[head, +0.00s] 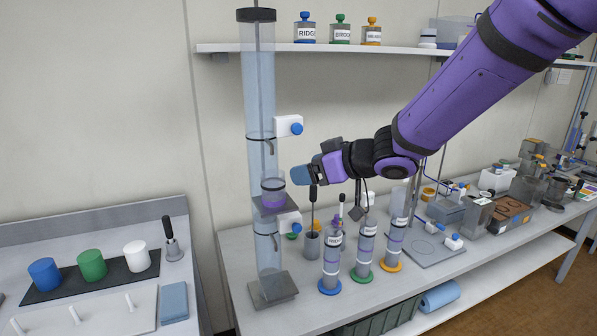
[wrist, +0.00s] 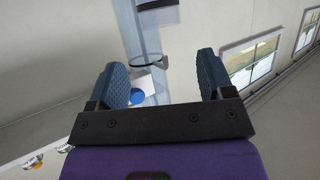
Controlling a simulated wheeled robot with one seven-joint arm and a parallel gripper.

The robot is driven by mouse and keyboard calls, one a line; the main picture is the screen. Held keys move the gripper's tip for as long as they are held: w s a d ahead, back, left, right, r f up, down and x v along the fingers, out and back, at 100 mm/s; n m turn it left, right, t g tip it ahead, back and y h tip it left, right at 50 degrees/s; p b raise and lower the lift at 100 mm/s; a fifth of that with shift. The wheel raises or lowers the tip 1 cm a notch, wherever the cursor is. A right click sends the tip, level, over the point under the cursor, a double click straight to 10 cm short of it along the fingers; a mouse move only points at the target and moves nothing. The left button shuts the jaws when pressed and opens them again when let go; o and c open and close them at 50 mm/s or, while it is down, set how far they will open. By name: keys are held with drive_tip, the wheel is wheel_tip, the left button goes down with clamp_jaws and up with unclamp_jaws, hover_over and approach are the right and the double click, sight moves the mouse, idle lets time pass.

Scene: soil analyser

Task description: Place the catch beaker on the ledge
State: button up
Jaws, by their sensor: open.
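The catch beaker (head: 273,190), clear with a purple band or contents, stands upright on the small grey ledge (head: 286,205) on the tall clear column (head: 260,95). My gripper (head: 299,176) is just right of the beaker at about its upper height, apart from it in the picture. In the wrist view my gripper (wrist: 162,76) has its two blue fingers wide apart with nothing held. Between them show part of the column (wrist: 150,35) and a white block with a blue knob (wrist: 139,98). The beaker does not show in the wrist view.
White valve blocks with blue knobs (head: 289,126) stick out from the column. Several labelled cylinders (head: 332,262) stand on the bench below my gripper. A shelf (head: 222,47) with small bottles runs behind. A side bench (head: 110,310) holds coloured cups at left.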

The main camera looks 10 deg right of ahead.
drive_tip(key=s+d+r+m+t+h, duration=0.1)
drive_tip(key=s+d+r+m+h, duration=0.15)
drive_tip(key=d, duration=0.35)
drive_tip(key=s+d+r+m+t+h, duration=0.1)
drive_tip(key=s+d+r+m+h, duration=0.1)
drive_tip(key=d+h, duration=0.3)
drive_tip(key=s+d+r+m+t+h, duration=0.1)
drive_tip(key=s+d+r+m+h, duration=0.15)
drive_tip(key=d, duration=0.45)
drive_tip(key=s+d+f+m+g, duration=0.1)
drive_tip(key=s+g, duration=0.2)
drive_tip(key=s, duration=0.7)
drive_tip(key=s+d+f+m+g, duration=0.1)
drive_tip(key=s+d+m+g, duration=0.1)
drive_tip(key=s, duration=0.8)
drive_tip(key=shift+s+f+g, duration=0.15)
drive_tip(key=shift+s+g, duration=0.15)
drive_tip(key=shift+g, duration=0.4)
